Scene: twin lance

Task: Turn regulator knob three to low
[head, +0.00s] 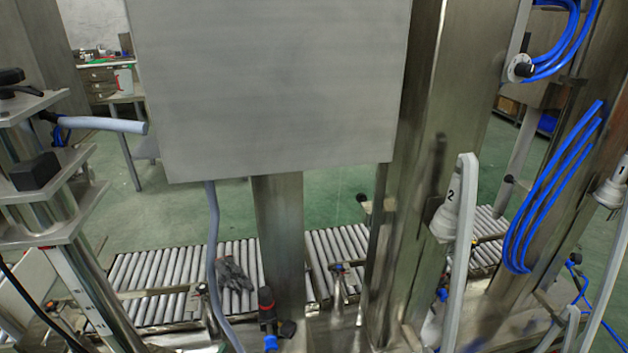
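No knob in the head view carries a readable three, so I cannot tell which is regulator knob three. A small upright fitting with a black and red top (266,299) and a blue base stands on the steel ledge at the bottom centre. Smaller fittings with dark and blue parts, one of them a tee-shaped fitting (340,270), sit along the same machine, too small to read. A pale holder marked 2 (448,208) and one marked 1 (613,185) are on the right. Neither of my grippers shows.
A large grey steel box (270,85) fills the upper middle. A roller conveyor (150,300) runs below, with a dark grey glove (235,273) on it. Steel columns (425,130) and blue hoses (548,200) crowd the right. Green floor (335,205) shows behind.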

